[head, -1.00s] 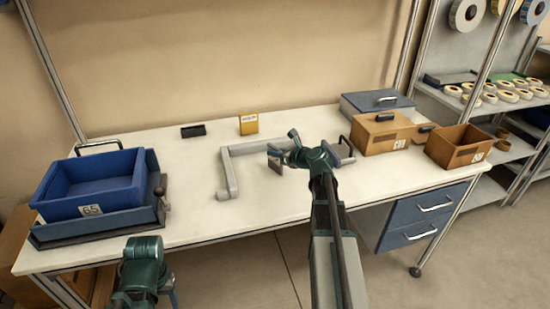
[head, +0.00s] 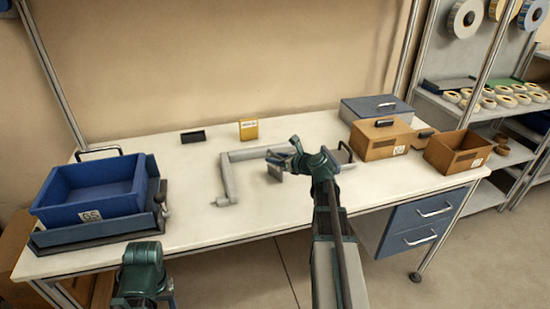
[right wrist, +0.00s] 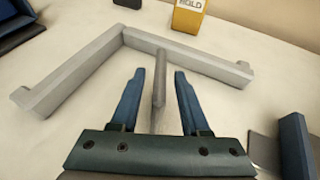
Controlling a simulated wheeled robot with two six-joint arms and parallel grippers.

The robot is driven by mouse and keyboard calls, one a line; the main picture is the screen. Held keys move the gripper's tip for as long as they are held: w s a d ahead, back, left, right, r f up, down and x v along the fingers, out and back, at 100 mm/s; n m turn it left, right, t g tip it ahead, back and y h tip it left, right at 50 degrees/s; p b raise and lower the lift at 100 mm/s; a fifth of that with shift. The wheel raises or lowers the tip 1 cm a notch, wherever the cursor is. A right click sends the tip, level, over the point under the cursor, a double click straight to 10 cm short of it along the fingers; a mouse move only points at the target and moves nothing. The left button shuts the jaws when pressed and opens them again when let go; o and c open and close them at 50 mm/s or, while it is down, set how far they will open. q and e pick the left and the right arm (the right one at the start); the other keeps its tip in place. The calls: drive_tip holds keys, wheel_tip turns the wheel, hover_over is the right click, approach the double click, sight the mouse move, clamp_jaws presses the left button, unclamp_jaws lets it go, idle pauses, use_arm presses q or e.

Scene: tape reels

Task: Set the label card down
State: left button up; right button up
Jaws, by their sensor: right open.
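In the right wrist view a thin grey-brown upright piece (right wrist: 160,88), seen edge-on, stands between the fingers. It looks like the label card, but its face does not show. My right gripper (right wrist: 159,74) is open around it, with a gap on each side. In the head view the right gripper (head: 285,160) is over the middle of the table, inside the corner of a grey L-shaped frame (head: 229,180). The card cannot be made out clearly there. My left arm shows at the bottom left; its gripper (head: 171,296) is mostly hidden.
A yellow HOLD block (head: 248,130) and a small black block (head: 193,136) stand behind the frame. A blue bin (head: 88,208) is at the left. Brown boxes (head: 380,150) and a grey-blue case (head: 377,106) are at the right. The front middle of the table (head: 215,225) is clear.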

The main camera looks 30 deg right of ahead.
use_arm(q)
wheel_tip(320, 180, up, 4)
drive_tip(key=p, duration=0.3)
drive_tip(key=shift+r+p, duration=0.15)
drive_tip(key=shift+p, duration=0.25)
use_arm(e)
drive_tip(key=v, duration=1.1)
drive_tip(key=shift+s, duration=0.1)
